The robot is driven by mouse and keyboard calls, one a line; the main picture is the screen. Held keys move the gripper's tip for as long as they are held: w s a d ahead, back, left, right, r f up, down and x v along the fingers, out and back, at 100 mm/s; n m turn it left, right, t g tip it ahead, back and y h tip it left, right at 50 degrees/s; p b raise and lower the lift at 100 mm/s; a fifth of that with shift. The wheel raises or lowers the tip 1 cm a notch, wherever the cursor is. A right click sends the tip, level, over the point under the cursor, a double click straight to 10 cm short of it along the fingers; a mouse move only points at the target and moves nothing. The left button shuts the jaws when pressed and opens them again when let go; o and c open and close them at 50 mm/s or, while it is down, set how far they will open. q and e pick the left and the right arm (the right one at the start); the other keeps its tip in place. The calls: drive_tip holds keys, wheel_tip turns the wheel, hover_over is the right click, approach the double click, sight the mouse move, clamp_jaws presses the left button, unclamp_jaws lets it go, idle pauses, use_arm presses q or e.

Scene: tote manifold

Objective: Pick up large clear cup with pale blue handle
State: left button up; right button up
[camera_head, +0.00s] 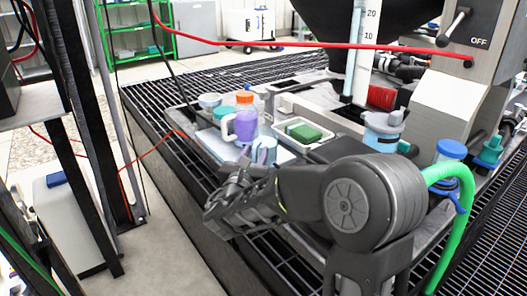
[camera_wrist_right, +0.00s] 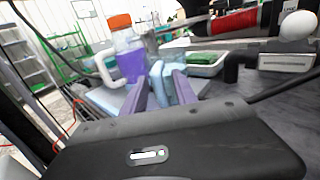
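The large clear cup with a pale blue handle (camera_head: 263,150) stands on the work surface beside a bottle of purple liquid. In the right wrist view its pale blue handle (camera_wrist_right: 160,82) shows upright between my fingers, and the clear body behind it is hard to make out. My right gripper (camera_wrist_right: 160,90) has its two purplish fingers apart, one on each side of the handle; I cannot see clear contact. In the head view my right arm reaches in from the right, and its wrist and gripper (camera_head: 245,190) are just in front of the cup. My left gripper is not in view.
The purple-filled bottle with a white handle (camera_head: 241,126) and orange cap is close behind the cup. A white tray with a green block (camera_head: 303,132) is to its right. A blue-lidded jar (camera_head: 382,130) stands farther right. Dark grating (camera_head: 160,100) surrounds the surface.

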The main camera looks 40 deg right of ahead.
idle(0.3)
clamp_jaws()
idle(1.3)
